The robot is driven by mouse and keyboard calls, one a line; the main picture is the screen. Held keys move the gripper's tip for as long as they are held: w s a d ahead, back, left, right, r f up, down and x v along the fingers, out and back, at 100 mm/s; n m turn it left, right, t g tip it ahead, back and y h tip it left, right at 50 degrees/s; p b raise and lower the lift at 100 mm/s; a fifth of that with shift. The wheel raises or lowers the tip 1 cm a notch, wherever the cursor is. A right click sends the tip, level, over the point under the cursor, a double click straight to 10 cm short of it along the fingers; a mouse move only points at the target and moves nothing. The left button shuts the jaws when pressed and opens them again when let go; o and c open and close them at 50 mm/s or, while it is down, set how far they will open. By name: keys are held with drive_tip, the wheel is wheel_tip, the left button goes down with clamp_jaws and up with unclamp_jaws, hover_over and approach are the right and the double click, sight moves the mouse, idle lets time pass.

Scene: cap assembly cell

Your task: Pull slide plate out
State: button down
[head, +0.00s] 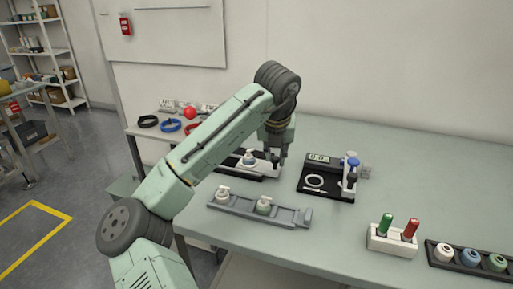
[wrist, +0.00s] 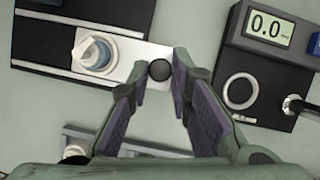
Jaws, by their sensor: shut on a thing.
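The slide plate (wrist: 128,68) is a silver plate lying in a black base (wrist: 35,40) in the wrist view. It bears a white and blue cap (wrist: 95,53), and its right end reaches beyond the black base. A round black knob (wrist: 159,70) stands at that right end. My gripper (wrist: 163,80) is shut on the knob, a fingertip on each side. In the head view my gripper (head: 276,159) points down at the right end of the plate (head: 262,167), partly hiding it; the cap (head: 248,158) shows to the left.
A black gauge (head: 325,181) with a display and a white ring stands just right of the plate. A grey rail (head: 260,212) with two capped pieces lies in front. A marker stand (head: 391,241) and a black tray (head: 472,262) are at front right.

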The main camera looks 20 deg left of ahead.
drive_tip(key=shift+d, duration=0.35)
drive_tip(key=c, duration=1.5)
unclamp_jaws()
drive_tip(key=shift+d, duration=0.1)
drive_tip(key=shift+o, duration=0.2)
drive_tip(key=v, duration=1.2)
